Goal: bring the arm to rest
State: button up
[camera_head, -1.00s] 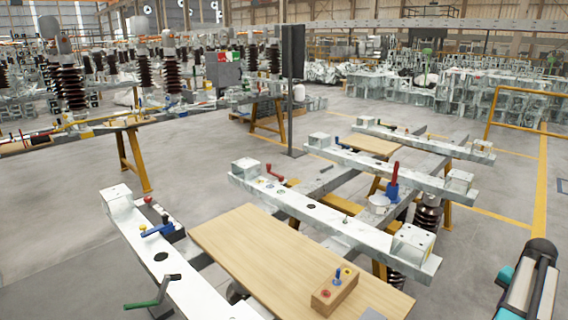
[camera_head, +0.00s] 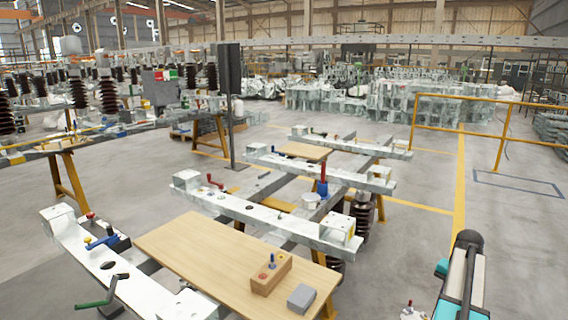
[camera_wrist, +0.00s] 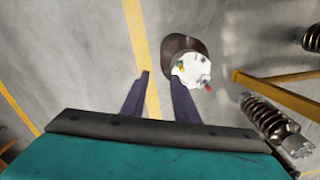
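My gripper (camera_wrist: 158,80) shows in the wrist view with its two dark fingers apart and nothing between them. Behind the gap I see grey floor and a yellow floor line. My arm (camera_head: 462,280) stands at the lower right of the head view, clear of the benches; the gripper itself cannot be made out there. In the wrist view a white round part (camera_wrist: 190,69) with small red and yellow-green pieces lies beyond the right finger, apart from it.
A wooden board (camera_head: 200,255) on the near frame holds a small wooden block (camera_head: 270,275) and a grey block (camera_head: 301,298). A ribbed insulator (camera_wrist: 268,118) is right of the gripper. Open floor (camera_head: 500,235) lies at the right, with a yellow railing (camera_head: 455,142) further back.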

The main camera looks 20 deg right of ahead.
jog(key=w+a+f+n+g+p, duration=0.1)
jog(key=w+a+f+n, duration=0.1)
jog(key=a+f, duration=0.65)
jog(key=w+a+f+n+y+p, duration=0.1)
jog(key=w+a+f+n+p, duration=0.2)
jog(key=a, duration=1)
jog(key=w+a+f+n+g, duration=0.1)
jog(key=a+f+n, duration=0.1)
jog(key=a+f, duration=0.75)
jog(key=s+a+f+n+g+p, duration=0.15)
jog(key=s+a, duration=0.25)
jog(key=a, duration=0.5)
jog(key=s+a+f+n+p, duration=0.1)
jog(key=s+a+f+n, duration=0.15)
jog(key=a, duration=0.55)
jog(key=s+a+f+n+g+h+p, duration=0.1)
jog(key=s+a+f+n+g+p, duration=0.1)
jog(key=s+a, duration=0.8)
jog(key=s+f+n, duration=0.1)
jog(key=s, duration=0.2)
jog(key=shift+a+f, duration=0.2)
jog(key=shift+f, duration=0.05)
